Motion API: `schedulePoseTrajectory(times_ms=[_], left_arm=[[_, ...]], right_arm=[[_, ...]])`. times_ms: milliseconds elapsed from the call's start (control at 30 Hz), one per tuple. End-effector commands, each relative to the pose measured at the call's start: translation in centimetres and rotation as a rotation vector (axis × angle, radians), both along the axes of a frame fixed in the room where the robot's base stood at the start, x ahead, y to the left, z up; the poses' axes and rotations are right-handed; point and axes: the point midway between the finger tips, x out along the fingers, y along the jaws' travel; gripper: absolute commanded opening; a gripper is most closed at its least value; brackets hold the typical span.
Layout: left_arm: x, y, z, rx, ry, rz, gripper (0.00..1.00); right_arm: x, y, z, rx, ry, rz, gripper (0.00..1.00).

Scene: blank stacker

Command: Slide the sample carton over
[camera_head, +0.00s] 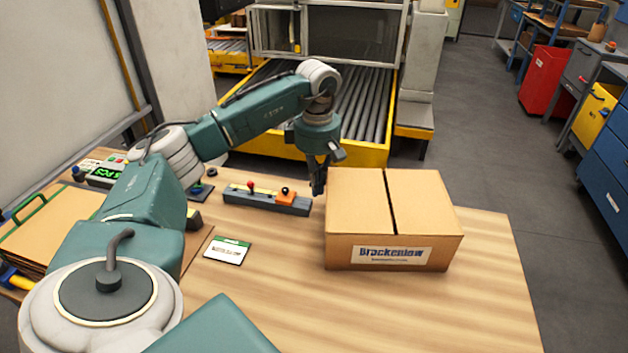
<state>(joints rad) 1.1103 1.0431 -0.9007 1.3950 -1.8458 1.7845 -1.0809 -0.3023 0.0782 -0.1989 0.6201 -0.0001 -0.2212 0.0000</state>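The sample carton (362,210) is a closed brown cardboard box with a dark seam across its top and a "Brackenlow" label on its front. It sits on the right part of the wooden table (430,310). My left gripper (318,190) points down at the carton's back left corner, close to its left side. Whether it touches the carton I cannot tell. Its fingers look close together, but their spacing is hard to make out. My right gripper is not in view.
A grey control strip (265,198) with a red knob and an orange block lies left of the carton. A white and green card (228,250) lies in front of it. Flat cardboard sheets (45,235) are at the far left. Bare table lies in front of the carton. A roller conveyor (365,105) stands behind.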

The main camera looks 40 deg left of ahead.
Motion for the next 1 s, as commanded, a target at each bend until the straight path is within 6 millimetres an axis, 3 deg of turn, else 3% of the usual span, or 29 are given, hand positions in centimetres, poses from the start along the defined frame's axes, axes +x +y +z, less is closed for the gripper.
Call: schedulePoseTrajectory(times_ms=[133,333,700,867,1000], left_arm=[[0.2,-0.5,0.1,-0.001,0.0,-0.003,0.0],[0.7,-2.9,0.1,-0.001,0.001,-0.003,0.0],[0.8,-2.9,0.3,-0.001,-0.001,0.0,0.0],[0.9,-2.9,2.2,-0.001,-0.004,0.0,0.0],[0.9,-2.9,5.3,-0.002,-0.006,-0.001,0.0]], right_arm=[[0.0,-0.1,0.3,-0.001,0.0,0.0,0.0],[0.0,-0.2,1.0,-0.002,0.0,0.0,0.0],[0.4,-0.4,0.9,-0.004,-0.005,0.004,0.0],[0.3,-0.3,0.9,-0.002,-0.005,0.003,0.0],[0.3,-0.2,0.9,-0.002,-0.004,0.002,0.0]])
